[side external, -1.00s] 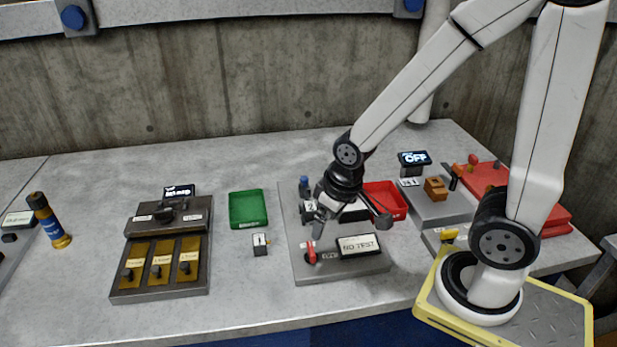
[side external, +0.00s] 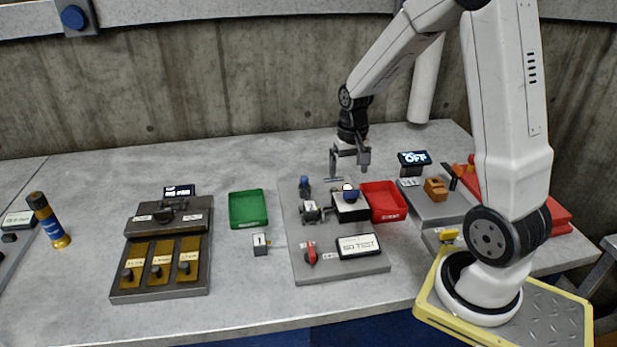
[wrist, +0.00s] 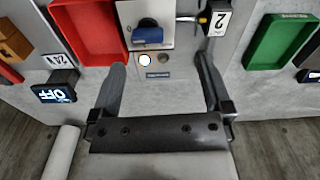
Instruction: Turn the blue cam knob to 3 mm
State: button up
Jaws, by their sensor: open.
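A blue knob (side external: 350,191) sits on a dark box with a pale top plate, on the grey station panel (side external: 308,262). In the wrist view the blue knob (wrist: 147,36) shows on its pale plate, near the top centre; its scale marks are too small to read. My gripper (side external: 349,172) hangs over the back of this box, pointing down, apart from the knob. It is open and empty. In the wrist view the spread fingers (wrist: 160,62) lie just below the knob, with a white round spot (wrist: 145,60) between them.
A red tray (side external: 383,201) adjoins the box on the right. A block marked 2 (wrist: 219,21) is close by. Another small blue-topped part (side external: 304,184) stands at the panel's back left. A red lever (side external: 311,253) and a display (side external: 358,246) are at the front. A green tray (side external: 248,209) lies left.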

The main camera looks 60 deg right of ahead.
aim_at(352, 190)
jog(key=shift+d+m, duration=0.5)
jog(key=shift+d, duration=0.65)
jog(key=shift+f, duration=0.1)
jog(key=shift+f, duration=3.85)
jog(key=c, duration=1.3)
